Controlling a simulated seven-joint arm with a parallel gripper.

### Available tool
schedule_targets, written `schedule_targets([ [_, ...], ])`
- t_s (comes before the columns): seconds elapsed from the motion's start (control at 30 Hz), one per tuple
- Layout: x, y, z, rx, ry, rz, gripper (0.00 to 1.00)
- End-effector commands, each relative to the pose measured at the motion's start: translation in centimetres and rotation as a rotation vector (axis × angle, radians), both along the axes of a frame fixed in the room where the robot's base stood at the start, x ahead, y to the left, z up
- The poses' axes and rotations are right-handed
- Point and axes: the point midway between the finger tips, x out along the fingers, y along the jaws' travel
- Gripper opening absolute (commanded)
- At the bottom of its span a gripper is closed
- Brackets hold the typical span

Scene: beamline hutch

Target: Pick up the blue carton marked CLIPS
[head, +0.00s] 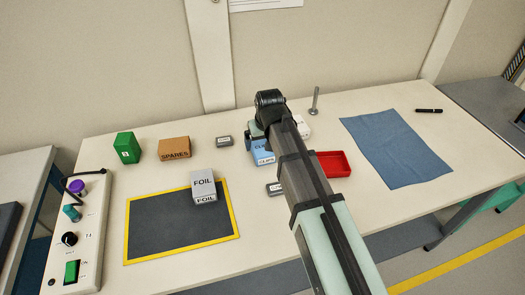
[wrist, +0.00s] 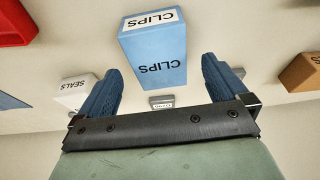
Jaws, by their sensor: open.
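The blue carton marked CLIPS (head: 263,156) stands upright on the table, partly hidden by my arm in the head view. In the wrist view the carton (wrist: 153,54) is seen whole, with CLIPS on its top and side. My gripper (wrist: 158,82) is open, its two blue fingers spread wide. The carton appears between and beyond the fingertips, and I see no finger touching it. In the head view the fingers are mostly hidden by my own wrist.
A white SEALS box (wrist: 76,92) stands close beside the carton. A red tray (head: 333,164), a grey FOIL box (head: 203,186), a brown SPARES box (head: 174,148), a green box (head: 127,147), small grey boxes (head: 224,141) and a metal post (head: 315,100) are around. A blue cloth (head: 396,148) lies right.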

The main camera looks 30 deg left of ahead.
Motion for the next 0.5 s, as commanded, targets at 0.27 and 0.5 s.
schedule_targets([
  [0.27, 0.9, 0.6, -3.2, 0.0, 0.0, 0.0, 1.0],
  [0.5, 0.9, 0.7, -3.5, 0.001, -0.001, 0.0, 1.0],
])
